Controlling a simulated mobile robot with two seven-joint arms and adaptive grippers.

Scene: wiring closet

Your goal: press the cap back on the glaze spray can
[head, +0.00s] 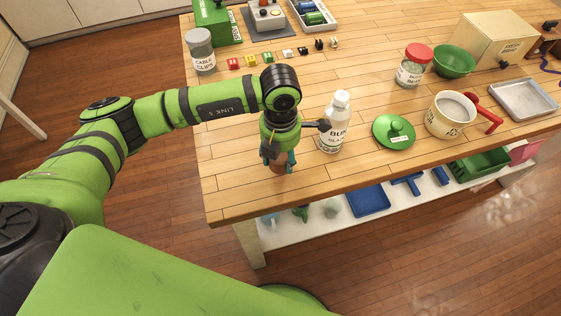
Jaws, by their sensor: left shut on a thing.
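The glaze spray can (333,131) stands upright on the wooden table, white with a dark-lettered label that is partly hidden, and its pale top is bare. My left gripper (278,163) points down just left of the can, near the table's front edge. It is shut on a small brown thing (277,168), which looks like the cap; the fingers hide most of it. I cannot tell whether it touches the table. My right gripper is not in view.
A green lid (394,132) lies right of the can, then a cream pot (451,115) with a red handle. A red-lidded jar (413,66) and green bowl (454,61) stand behind. A cable clips jar (201,51) is at the back left. The front left tabletop is clear.

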